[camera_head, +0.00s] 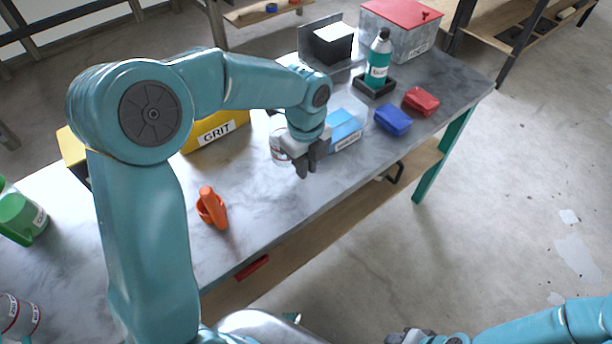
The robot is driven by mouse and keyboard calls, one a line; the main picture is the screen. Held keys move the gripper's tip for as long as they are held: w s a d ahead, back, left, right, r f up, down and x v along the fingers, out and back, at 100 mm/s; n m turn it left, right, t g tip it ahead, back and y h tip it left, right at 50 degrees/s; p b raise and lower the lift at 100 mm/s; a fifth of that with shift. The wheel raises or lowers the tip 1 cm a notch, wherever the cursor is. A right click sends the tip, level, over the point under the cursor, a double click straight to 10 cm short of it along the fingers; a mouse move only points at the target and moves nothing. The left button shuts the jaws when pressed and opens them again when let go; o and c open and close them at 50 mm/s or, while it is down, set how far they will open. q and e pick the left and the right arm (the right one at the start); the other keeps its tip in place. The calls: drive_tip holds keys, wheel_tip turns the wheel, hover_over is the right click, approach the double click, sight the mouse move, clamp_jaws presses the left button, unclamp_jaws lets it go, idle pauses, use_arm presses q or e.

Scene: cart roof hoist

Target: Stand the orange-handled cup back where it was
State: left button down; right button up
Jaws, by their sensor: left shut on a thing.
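A pale cup with a label and red lettering (277,147) is at the middle of the table, partly behind my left gripper (304,168). The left gripper points down and is shut on this cup at its right side. The cup's handle is hidden by the gripper, so I cannot see its colour. I cannot tell whether the cup's base touches the table. My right gripper (408,337) is at the bottom edge of the view, cut off, and its fingers are not clear.
A yellow GRIT box (216,131), blue box (345,130), blue block (392,120), red block (421,101) and teal bottle (379,62) stand around. A green-handled cup (22,217) is at left.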

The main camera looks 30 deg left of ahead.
use_arm(q)
wheel_tip(320, 180, down, 4)
drive_tip(key=shift+f, duration=0.1)
drive_tip(key=shift+s, duration=0.1)
drive_tip(key=shift+f+b, duration=0.15)
drive_tip(key=shift+b, duration=0.2)
drive_tip(key=c, duration=1.1)
unclamp_jaws()
